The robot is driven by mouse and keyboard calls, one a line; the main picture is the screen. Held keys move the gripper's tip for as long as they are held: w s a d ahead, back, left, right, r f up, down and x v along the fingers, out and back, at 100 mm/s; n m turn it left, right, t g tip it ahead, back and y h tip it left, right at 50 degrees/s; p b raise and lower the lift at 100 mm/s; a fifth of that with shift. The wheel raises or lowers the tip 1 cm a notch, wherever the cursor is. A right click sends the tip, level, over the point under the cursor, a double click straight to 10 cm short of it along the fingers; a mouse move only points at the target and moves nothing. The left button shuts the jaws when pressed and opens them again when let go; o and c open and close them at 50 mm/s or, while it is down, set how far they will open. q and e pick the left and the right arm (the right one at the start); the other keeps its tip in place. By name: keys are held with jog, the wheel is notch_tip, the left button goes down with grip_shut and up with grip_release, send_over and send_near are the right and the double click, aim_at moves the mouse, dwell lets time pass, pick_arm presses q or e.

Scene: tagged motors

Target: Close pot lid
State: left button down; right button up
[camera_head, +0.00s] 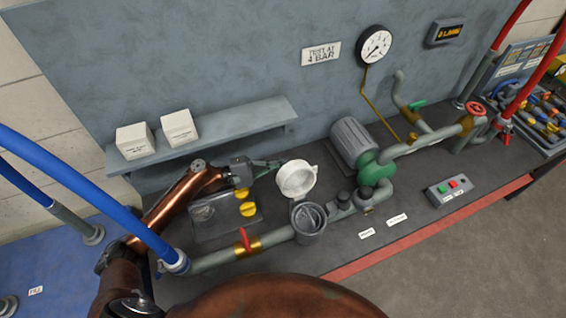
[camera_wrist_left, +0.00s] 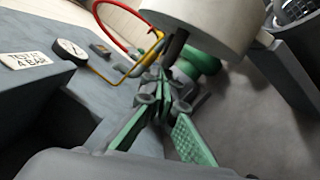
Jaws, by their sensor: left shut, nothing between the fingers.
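The pot (camera_head: 308,224) is a grey, round, open-topped vessel in the pipe line at the middle of the bench. Its white round lid (camera_head: 297,179) stands raised and open at the pot's far side. In the left wrist view the lid (camera_wrist_left: 205,22) fills the top middle, and part of the pot (camera_wrist_left: 293,12) shows at the top right. My left gripper (camera_head: 277,164) is shut and empty, just left of and behind the lid. Its green-padded fingers (camera_wrist_left: 162,82) point toward the lid; I cannot tell whether they touch it. My right gripper is not in view.
A grey and green motor pump (camera_head: 358,145) stands right of the lid. A shelf (camera_head: 225,132) with two white boxes is on the back panel. A yellow valve with a red handle (camera_head: 246,240) and a blue hose (camera_head: 85,190) lie left of the pot. A button box (camera_head: 450,191) is at right.

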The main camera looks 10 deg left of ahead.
aim_at(290, 164)
pick_arm(q)
jog(key=shift+r, duration=0.1)
jog(key=shift+s+d+r+m, duration=0.1)
jog(key=shift+s+r+m, duration=0.05)
jog(key=shift+r+m, duration=0.15)
jog(key=s+d+r+m+p, duration=0.1)
jog(key=m, duration=0.1)
jog(key=s+r+m+p, duration=0.1)
jog(key=r+m, duration=0.1)
jog(key=s+d+r+m+y+p, duration=0.1)
jog(key=s+r+m, duration=0.1)
jog(key=shift+d+g+p, duration=0.3)
jog(key=shift+d+g, duration=0.05)
jog(key=shift+g, duration=0.05)
jog(key=shift+s+d+r+m+p, duration=0.2)
jog(key=shift+s+d+m, duration=0.1)
jog(key=shift+s+m, duration=0.2)
jog(key=shift+s+d+r+m+p, duration=0.25)
jog(key=shift+s+m, duration=0.1)
jog(key=shift+m, duration=0.25)
